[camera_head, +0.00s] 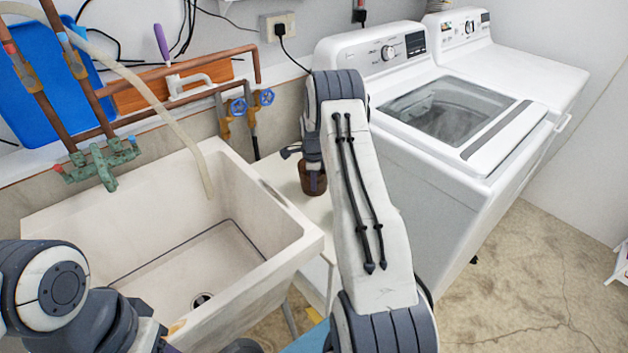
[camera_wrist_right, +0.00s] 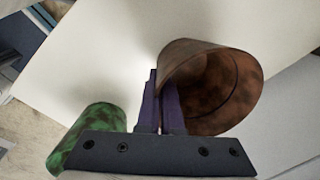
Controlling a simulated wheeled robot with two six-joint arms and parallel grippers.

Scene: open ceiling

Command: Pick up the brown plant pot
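The brown plant pot (camera_head: 313,186) is over the pale table between the sink and the washing machine in the head view. It is large in the right wrist view (camera_wrist_right: 225,95), its round opening turned towards the camera. My right gripper (camera_wrist_right: 162,90) has its two purple fingers close together at the pot's left wall, one on each side of it, and looks shut on it. In the head view my right gripper (camera_head: 312,180) is partly hidden by my right wrist. I cannot tell whether the pot touches the table. My left arm shows at the lower left; its gripper is out of view.
A green pot (camera_wrist_right: 98,125) lies close left of my right gripper in the wrist view. The pale table (camera_head: 318,208) is narrow, between the deep sink (camera_head: 255,260) and the washing machine (camera_head: 450,180). Pipes and blue valves (camera_head: 252,102) are on the wall behind.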

